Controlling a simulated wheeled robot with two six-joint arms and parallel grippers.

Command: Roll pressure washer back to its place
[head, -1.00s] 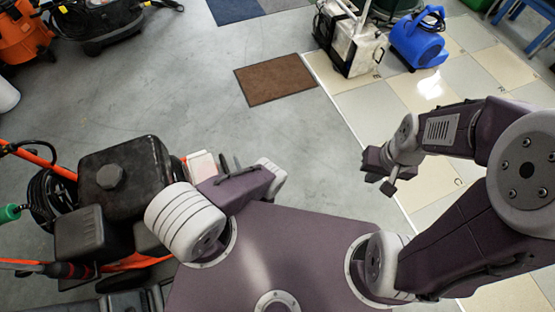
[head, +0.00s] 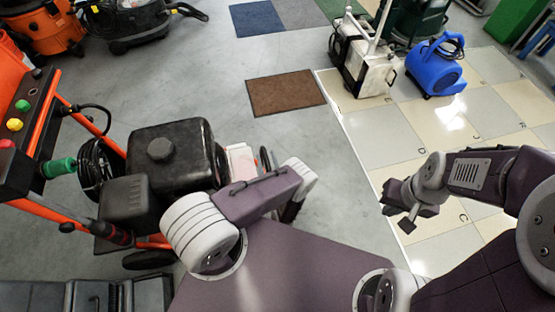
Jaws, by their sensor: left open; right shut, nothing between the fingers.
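The pressure washer (head: 172,155) stands at the left, close to my body. It has a black engine block, an orange frame, a control panel (head: 22,115) with coloured knobs, a coiled black hose and a green fitting. My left arm reaches across its right side. Little of my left gripper (head: 266,158) shows past the arm, beside the washer's pale part; I cannot see any contact. My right gripper (head: 400,212) is shut and empty, in the air over the edge of the tiled floor, well to the right of the washer.
A brown mat (head: 285,92) and a blue mat (head: 257,19) lie on the grey floor. A white wheeled machine (head: 365,65) and a blue blower (head: 434,68) stand on tiles at the back right. Vacuum cleaners (head: 140,22) stand at the back left. The middle grey floor is clear.

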